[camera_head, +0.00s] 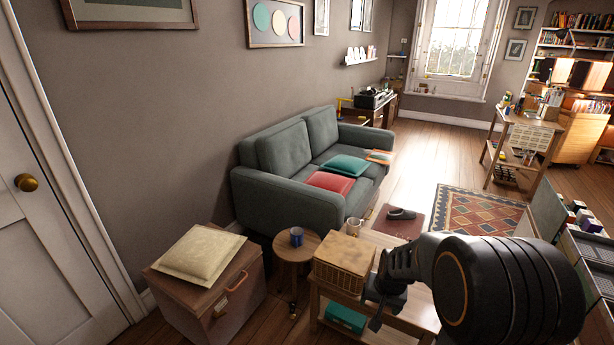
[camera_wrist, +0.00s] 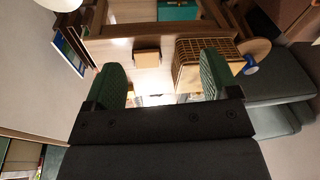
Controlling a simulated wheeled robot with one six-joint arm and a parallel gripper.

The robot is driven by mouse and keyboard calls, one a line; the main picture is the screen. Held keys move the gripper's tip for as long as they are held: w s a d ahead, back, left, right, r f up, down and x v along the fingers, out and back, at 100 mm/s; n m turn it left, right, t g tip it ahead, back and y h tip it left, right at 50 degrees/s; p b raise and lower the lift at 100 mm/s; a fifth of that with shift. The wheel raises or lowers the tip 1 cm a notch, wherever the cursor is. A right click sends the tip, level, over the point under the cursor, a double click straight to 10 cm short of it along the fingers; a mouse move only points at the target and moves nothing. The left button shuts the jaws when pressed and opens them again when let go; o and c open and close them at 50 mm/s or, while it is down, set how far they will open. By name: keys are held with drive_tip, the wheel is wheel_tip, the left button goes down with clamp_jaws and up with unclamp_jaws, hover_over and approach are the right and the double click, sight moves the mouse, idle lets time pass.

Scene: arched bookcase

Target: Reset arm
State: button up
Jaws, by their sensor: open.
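My gripper (camera_head: 385,290) is at the lower middle of the head view, over the low wooden table (camera_head: 399,310) and just right of the wicker basket (camera_head: 343,262). In the wrist view its two green-padded fingers (camera_wrist: 157,92) stand wide apart with nothing between them. The table shows beyond them with a small tan block (camera_wrist: 147,57) on it. The wicker basket (camera_wrist: 194,62) is to the right of that block. My dark arm hides part of the table in the head view.
A round stool (camera_head: 294,249) with a blue mug (camera_head: 296,236) stands left of the basket. A cushion (camera_head: 200,254) lies on a wooden chest (camera_head: 212,293). A grey sofa (camera_head: 290,200) stands behind. Open wooden floor (camera_head: 418,150) lies towards the window.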

drive_tip(key=s+a+r+n+p, duration=0.1)
drive_tip(key=s+r+p, duration=0.2)
drive_tip(key=r, duration=0.6)
drive_tip(key=s+a+r+n+t+p, duration=0.1)
drive_tip(key=s+r+p, duration=0.3)
drive_tip(key=r, duration=0.6)
drive_tip(key=s+a+r+n+p, duration=0.1)
drive_tip(key=s+r+p, duration=0.3)
drive_tip(key=s+r, duration=0.3)
wheel_tip(320, 180, up, 2)
drive_tip(key=shift+r+n, duration=0.15)
drive_tip(key=shift+n, duration=0.15)
drive_tip(key=shift+s+r, duration=0.15)
drive_tip(key=shift+s, duration=0.15)
drive_tip(key=shift+c, duration=0.3)
